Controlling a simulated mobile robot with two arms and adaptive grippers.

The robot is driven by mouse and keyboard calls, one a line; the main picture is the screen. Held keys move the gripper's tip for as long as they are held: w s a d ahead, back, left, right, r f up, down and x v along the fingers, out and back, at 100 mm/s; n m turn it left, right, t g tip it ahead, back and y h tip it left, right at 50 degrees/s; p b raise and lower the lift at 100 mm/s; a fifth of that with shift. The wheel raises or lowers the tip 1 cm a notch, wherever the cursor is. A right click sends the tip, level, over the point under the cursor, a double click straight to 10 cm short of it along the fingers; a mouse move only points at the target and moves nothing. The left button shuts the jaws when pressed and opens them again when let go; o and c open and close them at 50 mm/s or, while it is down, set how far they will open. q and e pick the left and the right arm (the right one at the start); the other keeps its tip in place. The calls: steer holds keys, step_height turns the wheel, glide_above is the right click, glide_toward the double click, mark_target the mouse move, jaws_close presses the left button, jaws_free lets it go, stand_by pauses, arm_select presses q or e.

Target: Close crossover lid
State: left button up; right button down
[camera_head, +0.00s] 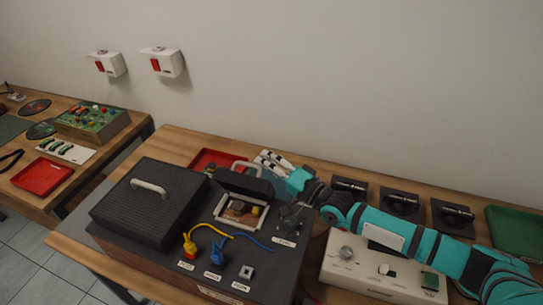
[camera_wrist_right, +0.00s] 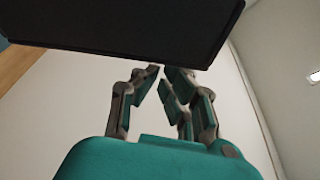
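The crossover lid (camera_head: 245,181) is a small dark lid with a light handle on top. It stands raised at the back of an opening with a light frame (camera_head: 240,211), and brown and metallic parts show inside. My right gripper (camera_head: 285,176) is at the lid's right end, partly hidden behind it. In the right wrist view a dark panel (camera_wrist_right: 130,25), apparently the lid, fills the top, just beyond the gripper (camera_wrist_right: 161,72). The fingers converge and look shut with nothing between them. Contact with the lid cannot be told. My left gripper is out of view.
The black unit carries a large ribbed cover (camera_head: 150,203) on the left and yellow (camera_head: 190,248) and blue (camera_head: 217,252) plugs in front. A red tray (camera_head: 217,160) lies behind. A cream control box (camera_head: 375,275) stands at right, below my right arm. Black holders (camera_head: 400,204) line the back.

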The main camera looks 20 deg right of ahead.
mark_target(255, 188)
steer(key=s+a+n, duration=0.1)
steer(key=n, duration=0.1)
steer(key=s+a+n+y+b, duration=0.1)
steer(key=s+n, duration=0.1)
steer(key=shift+s+a+f+y, duration=0.1)
steer(key=shift+f+y, duration=0.1)
steer(key=shift+y, duration=0.1)
steer(key=shift+s+a+n+y+b, duration=0.35)
steer(key=shift+s+a+n, duration=0.2)
steer(key=shift+n, duration=0.45)
steer(key=shift+s+a+f, duration=0.1)
steer(key=shift+s+a, duration=0.2)
steer(key=shift+s, duration=0.2)
steer(key=shift+s+a+f, duration=0.1)
steer(key=shift+s+a, duration=0.2)
steer(key=shift+s, duration=0.2)
steer(key=shift+s, duration=0.1)
